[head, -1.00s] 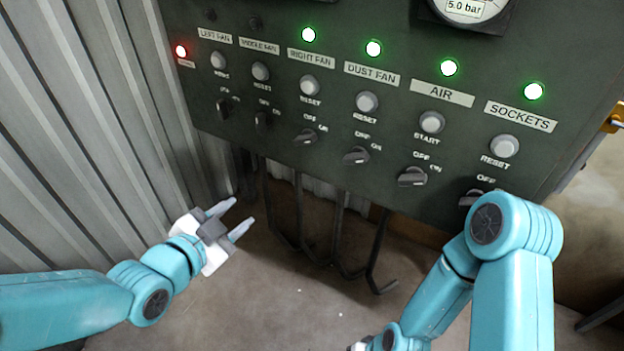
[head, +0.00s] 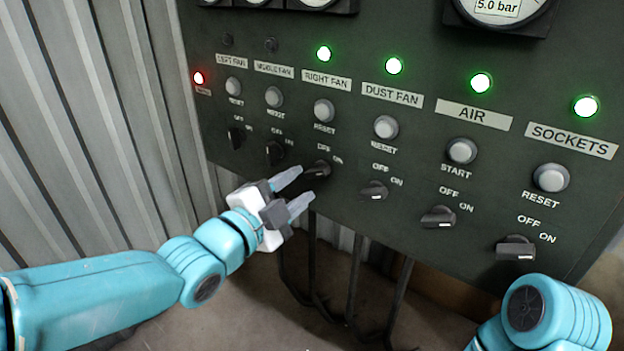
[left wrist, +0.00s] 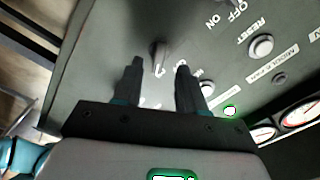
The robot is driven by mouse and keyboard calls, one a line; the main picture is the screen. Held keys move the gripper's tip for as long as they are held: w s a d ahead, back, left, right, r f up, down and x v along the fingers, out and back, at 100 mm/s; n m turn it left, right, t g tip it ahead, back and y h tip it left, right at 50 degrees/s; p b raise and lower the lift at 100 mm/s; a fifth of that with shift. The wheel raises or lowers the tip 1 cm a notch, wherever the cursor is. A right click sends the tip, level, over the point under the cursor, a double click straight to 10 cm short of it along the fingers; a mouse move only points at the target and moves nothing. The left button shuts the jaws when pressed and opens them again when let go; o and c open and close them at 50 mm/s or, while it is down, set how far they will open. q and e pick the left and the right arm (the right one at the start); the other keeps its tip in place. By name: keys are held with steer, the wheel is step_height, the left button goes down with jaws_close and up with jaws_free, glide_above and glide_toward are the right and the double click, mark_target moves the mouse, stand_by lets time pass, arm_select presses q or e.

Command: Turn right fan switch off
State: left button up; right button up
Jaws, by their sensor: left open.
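The right fan switch (head: 318,170) is a black rotary knob below the RIGHT FAN label (head: 326,80) and its reset button (head: 324,110). The green lamp above that label (head: 324,54) is lit. My left gripper (head: 304,183) is open and empty, close to the knob at its lower left in the head view. In the left wrist view the knob (left wrist: 158,56) shows between the two spread fingers (left wrist: 159,66); I cannot tell whether they touch it. My right gripper is out of view; only part of my right arm shows.
Other switches flank it: the middle fan knob (head: 275,152) on the left and the dust fan knob (head: 374,190) on the right. A red lamp (head: 198,78) is lit at the panel's left. Corrugated wall (head: 70,130) stands left. Dark pipes (head: 354,280) hang below the panel.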

mark_target(314, 175)
arm_select(q)
steer(key=x, duration=0.4)
steer(key=shift+w+d, duration=0.2)
steer(key=shift+w, duration=0.05)
steer(key=c, duration=0.7)
steer(key=shift+c, duration=0.2)
